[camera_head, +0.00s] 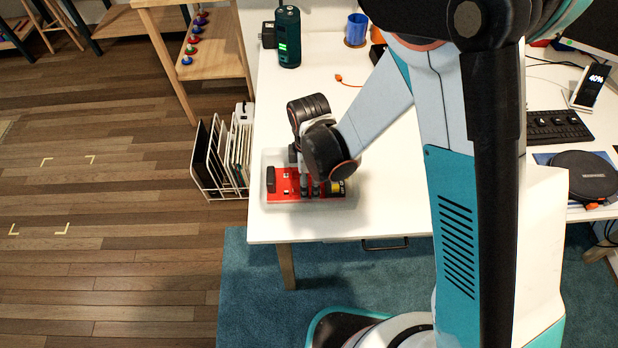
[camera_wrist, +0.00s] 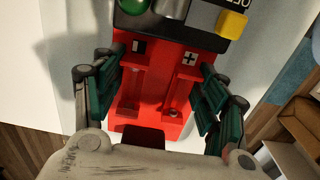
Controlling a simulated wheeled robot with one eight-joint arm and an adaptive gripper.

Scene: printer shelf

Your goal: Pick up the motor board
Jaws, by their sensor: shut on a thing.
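The motor board (camera_head: 284,184) is a red board at the front left of the white table, in or just above a pale tray (camera_head: 275,156). The wrist view shows its red body (camera_wrist: 160,75) with plus and minus marks, and a black end carrying a green part, a silver part and a yellow part. My gripper (camera_head: 310,187) comes down on it from above. In the wrist view my gripper (camera_wrist: 162,82) has its green-padded fingers on either side of the red body, shut on it. I cannot tell whether the board is clear of the tray.
A white file rack (camera_head: 222,160) stands on the floor left of the table (camera_head: 400,205). A dark green device (camera_head: 288,40) and a blue cup (camera_head: 356,28) stand at the back. An orange-ended cable (camera_head: 345,81) lies mid-table. A keyboard (camera_head: 558,127) is at the right.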

